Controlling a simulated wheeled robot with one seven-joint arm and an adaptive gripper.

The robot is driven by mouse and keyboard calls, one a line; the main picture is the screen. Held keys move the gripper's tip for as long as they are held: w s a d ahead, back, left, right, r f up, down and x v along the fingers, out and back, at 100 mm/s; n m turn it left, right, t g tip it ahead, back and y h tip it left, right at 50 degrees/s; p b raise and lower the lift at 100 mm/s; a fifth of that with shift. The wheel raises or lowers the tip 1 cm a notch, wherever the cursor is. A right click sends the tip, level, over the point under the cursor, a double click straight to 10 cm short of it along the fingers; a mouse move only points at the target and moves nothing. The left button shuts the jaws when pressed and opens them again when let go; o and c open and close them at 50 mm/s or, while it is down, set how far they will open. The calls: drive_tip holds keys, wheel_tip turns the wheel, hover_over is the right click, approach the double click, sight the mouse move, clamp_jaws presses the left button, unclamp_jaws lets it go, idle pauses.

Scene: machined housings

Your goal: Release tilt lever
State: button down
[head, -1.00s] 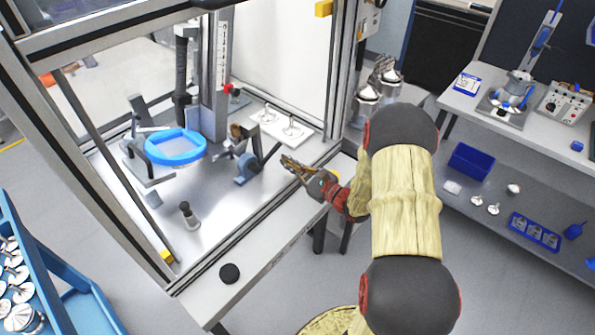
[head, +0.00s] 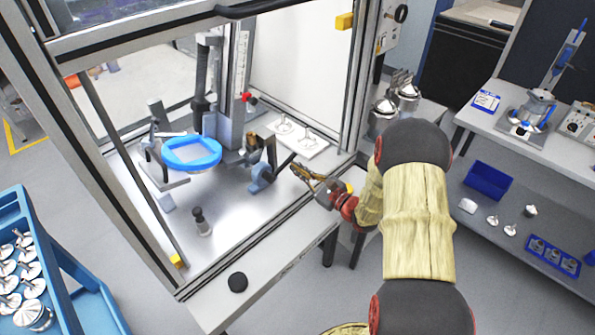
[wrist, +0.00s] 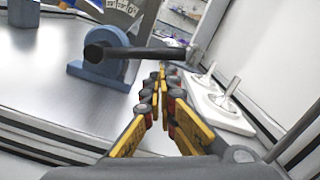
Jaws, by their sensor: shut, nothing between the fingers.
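The tilt lever is a dark bar (head: 284,163) on a blue pivot block (head: 261,179), at the right side of the enclosure floor. In the wrist view the black bar (wrist: 145,53) runs sideways from the blue pivot (wrist: 97,70) to a grey end piece (wrist: 196,54). My gripper (head: 297,170) is shut and empty, reaching in over the enclosure's front edge at the lever's free end. In the wrist view my fingertips (wrist: 161,72) lie just below the bar in the picture. I cannot tell whether they touch it.
A white plate (head: 303,145) with metal valve-like parts lies close behind the lever. A blue ring (head: 192,151) sits on a fixture to the left. Frame posts (head: 362,75) and the front rail (head: 250,243) border the work space. A black button (head: 237,282) is in front.

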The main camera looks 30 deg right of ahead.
sight(291, 159)
drive_tip(key=shift+r+n, duration=0.3)
drive_tip(key=shift+a+r+n+b, duration=0.1)
drive_tip(key=shift+r+n+b, duration=0.6)
drive_tip(key=shift+n, duration=0.4)
drive_tip(key=shift+s+a+r+n+b, duration=0.1)
drive_tip(key=shift+a+r+n+b, duration=0.1)
drive_tip(key=shift+r+n+b, duration=0.55)
drive_tip(key=r+n+b, duration=0.1)
drive_tip(key=a+r+n+b, duration=0.1)
drive_tip(key=n, duration=0.1)
drive_tip(key=a+r+n+b, duration=0.1)
drive_tip(key=n+b, duration=0.1)
drive_tip(key=shift+s+a+r+n+g+y, duration=0.1)
drive_tip(key=shift+s+a+n+g+y, duration=0.15)
drive_tip(key=shift+s+g+y, duration=0.1)
drive_tip(key=shift+s+a+r+b, duration=0.15)
drive_tip(key=shift+a+r+b, duration=0.3)
drive_tip(key=shift+a+b, duration=0.1)
drive_tip(key=shift+s+a+r+b, duration=0.15)
drive_tip(key=shift+a+r+b, duration=0.25)
drive_tip(key=shift+a+b, duration=0.15)
drive_tip(key=shift+a, duration=0.1)
